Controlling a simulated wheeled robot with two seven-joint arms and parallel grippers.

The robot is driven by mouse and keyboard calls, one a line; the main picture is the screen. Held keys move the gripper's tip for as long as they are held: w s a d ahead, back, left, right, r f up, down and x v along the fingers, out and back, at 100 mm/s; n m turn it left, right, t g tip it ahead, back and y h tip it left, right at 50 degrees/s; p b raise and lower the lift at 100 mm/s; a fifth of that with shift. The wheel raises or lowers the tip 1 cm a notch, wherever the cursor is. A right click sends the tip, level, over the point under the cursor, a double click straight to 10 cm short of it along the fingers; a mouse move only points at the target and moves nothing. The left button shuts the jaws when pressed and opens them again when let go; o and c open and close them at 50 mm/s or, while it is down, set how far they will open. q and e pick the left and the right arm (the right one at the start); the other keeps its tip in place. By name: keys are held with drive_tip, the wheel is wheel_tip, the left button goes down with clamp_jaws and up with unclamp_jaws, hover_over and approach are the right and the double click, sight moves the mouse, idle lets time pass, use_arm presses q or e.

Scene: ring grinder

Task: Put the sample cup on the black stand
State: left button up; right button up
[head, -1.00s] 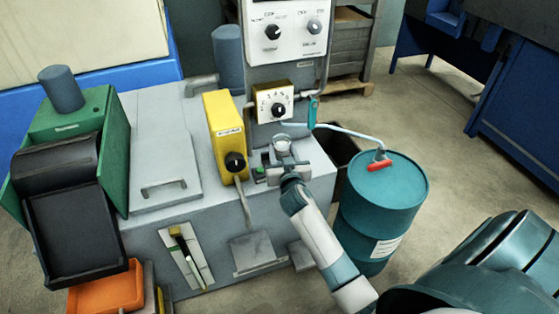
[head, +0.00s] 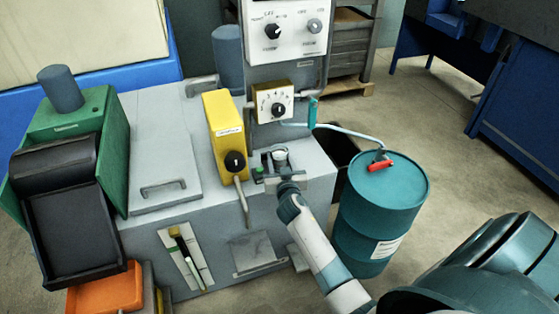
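The small pale sample cup (head: 280,155) is at the black stand (head: 267,161) on the grey machine's top, near its front right edge. It looks upright and appears to rest on the stand, though its base is too small to make out. My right gripper (head: 285,174) is just in front of the cup, on the near side. Its fingers look spread and empty, with a small gap to the cup. My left gripper is not in view.
A yellow box with a black knob (head: 226,135) and its lever stand left of the cup. A dial box (head: 273,103) is behind it. A teal drum (head: 381,205) with a hose stands to the right. A flat grey lid (head: 165,160) lies further left.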

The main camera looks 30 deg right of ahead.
drive_tip(key=shift+f, duration=0.2)
drive_tip(key=o, duration=1.2)
drive_tip(key=shift+r, duration=0.1)
drive_tip(key=shift+r, duration=0.15)
